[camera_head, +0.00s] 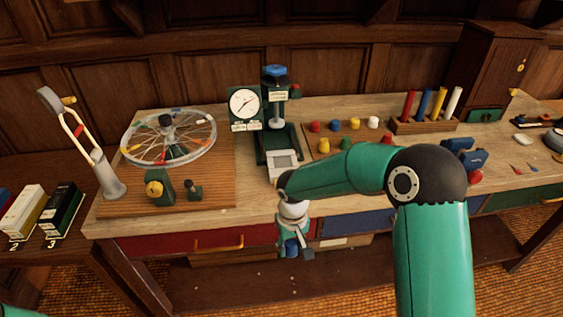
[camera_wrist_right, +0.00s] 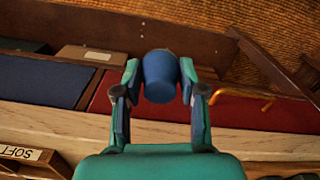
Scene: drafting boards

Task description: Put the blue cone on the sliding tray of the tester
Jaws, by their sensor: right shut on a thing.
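My right gripper (camera_head: 293,248) hangs in front of the table's front edge, near the drawer fronts. In the right wrist view its two fingers close on the blue cone (camera_wrist_right: 160,78), which looks like a tapered blue piece between the fingertips. In the head view the cone is mostly hidden by the gripper. The green tester (camera_head: 264,118) stands on the table with a round dial and a blue knob on top. Its pale sliding tray (camera_head: 284,162) is at its front, partly behind my right forearm, and looks empty. My left gripper is not in view.
A board of several coloured pieces (camera_head: 354,124) lies right of the tester. A spoked wheel (camera_head: 168,137) on a wooden base stands left. A rack of coloured rods (camera_head: 424,124) is at the back right. The red drawer (camera_head: 195,245) has a brass handle.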

